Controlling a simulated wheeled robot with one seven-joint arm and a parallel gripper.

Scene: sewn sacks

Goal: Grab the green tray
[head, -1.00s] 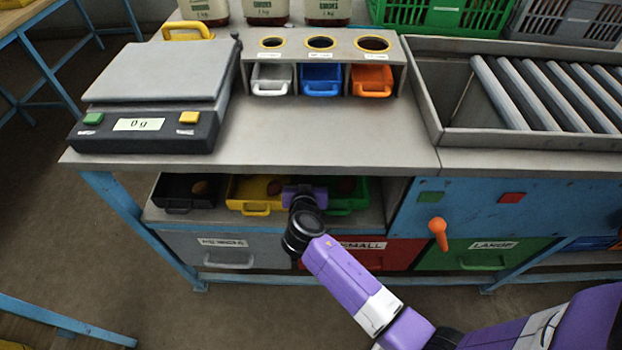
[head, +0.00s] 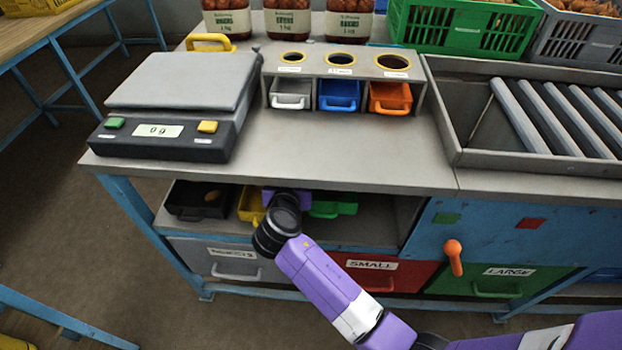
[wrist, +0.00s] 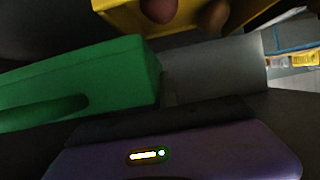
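The green tray (head: 334,207) sits on the shelf under the bench top, to the right of my gripper (head: 283,197). Its green wall and handle (wrist: 60,105) fill the left of the wrist view. The purple gripper body (wrist: 175,155) spans the bottom of that view, and a small dark finger-like part (wrist: 168,90) shows beside the tray's right end. I cannot tell if it touches the tray. The fingertips are hidden in the head view, and finger spacing is unclear.
A yellow tray (head: 250,207) is partly hidden by my gripper; a black tray (head: 198,205) lies farther left. The bench top (head: 310,155) overhangs the shelf. Grey, red (head: 385,276) and green drawers are below. Free shelf (head: 375,228) lies right of the green tray.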

